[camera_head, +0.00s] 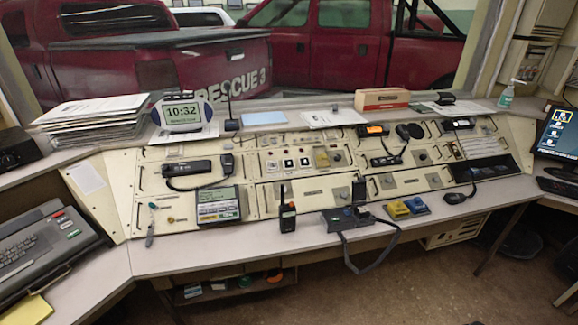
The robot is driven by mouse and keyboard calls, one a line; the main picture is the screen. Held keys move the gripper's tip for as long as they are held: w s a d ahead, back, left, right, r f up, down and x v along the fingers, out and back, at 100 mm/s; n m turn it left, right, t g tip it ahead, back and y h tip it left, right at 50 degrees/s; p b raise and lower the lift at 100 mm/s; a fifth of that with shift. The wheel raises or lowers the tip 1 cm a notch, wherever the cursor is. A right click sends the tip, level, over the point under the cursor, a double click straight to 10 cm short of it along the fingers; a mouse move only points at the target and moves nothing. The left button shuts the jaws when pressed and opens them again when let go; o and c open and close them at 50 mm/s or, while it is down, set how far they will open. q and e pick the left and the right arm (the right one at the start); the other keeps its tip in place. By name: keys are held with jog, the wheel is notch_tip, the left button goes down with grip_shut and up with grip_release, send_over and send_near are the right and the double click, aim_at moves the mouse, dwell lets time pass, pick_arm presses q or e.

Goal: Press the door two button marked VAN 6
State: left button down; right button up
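No label reading VAN 6 can be made out at this size, so I cannot tell which control is the door two button. A cluster of small square buttons (289,164) sits in the middle of the beige console panel (240,146). A yellow box-like unit (397,210) and a blue one (417,205) stand side by side on the front ledge, right of the middle; their markings are too small to read. Neither of my grippers is in view.
A black handheld radio (287,216) and a grey unit with a strap (345,219) stand on the front ledge. A display unit (218,204) lies to their left. A typewriter-like machine (40,245) is at far left, a monitor (559,133) at right.

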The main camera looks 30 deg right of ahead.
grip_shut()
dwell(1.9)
